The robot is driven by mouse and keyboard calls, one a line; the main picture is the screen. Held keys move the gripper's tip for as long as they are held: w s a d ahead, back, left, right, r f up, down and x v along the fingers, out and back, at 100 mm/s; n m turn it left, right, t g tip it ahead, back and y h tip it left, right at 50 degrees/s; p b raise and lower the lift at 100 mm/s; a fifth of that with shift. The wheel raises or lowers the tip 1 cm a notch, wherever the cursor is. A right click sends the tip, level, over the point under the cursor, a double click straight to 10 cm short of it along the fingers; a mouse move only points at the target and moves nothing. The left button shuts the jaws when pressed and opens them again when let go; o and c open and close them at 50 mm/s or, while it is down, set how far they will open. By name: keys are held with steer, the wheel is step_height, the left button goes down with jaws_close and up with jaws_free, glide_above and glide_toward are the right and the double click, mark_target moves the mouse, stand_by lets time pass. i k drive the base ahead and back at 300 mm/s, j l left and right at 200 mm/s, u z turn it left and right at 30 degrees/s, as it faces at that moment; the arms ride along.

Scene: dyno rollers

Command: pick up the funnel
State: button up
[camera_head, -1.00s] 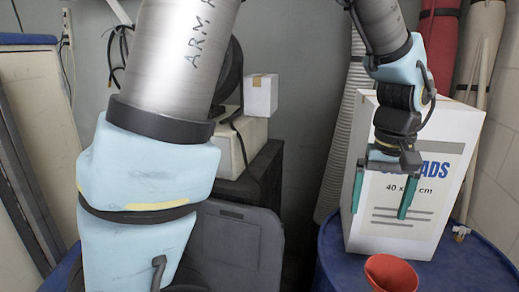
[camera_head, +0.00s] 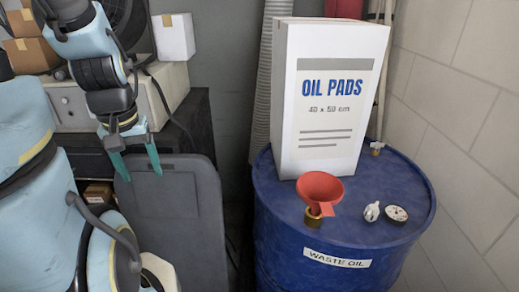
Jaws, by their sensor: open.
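The red funnel (camera_head: 320,189) stands on top of the blue drum, near its front left, with its wide mouth up. Its lower end sits at a brass-coloured fitting (camera_head: 313,216); I cannot tell how deep it goes in. My gripper (camera_head: 138,167) is to the left of the drum, with its two green fingers apart and pointing down. It is empty and well apart from the funnel, in front of a dark grey panel.
The blue drum (camera_head: 314,257), labelled waste oil, carries a tall white oil pads box (camera_head: 322,157) right behind the funnel. A small white part (camera_head: 371,212) and a round gauge (camera_head: 397,213) lie right of the funnel. A grey panel (camera_head: 178,215) stands left of the drum.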

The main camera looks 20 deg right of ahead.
mark_target(321, 190)
steer(key=j, duration=0.45)
steer(key=k+j+z, duration=0.1)
steer(key=z, duration=0.4)
steer(key=k+z, duration=0.3)
steer(key=z, duration=0.15)
steer(key=l, duration=0.05)
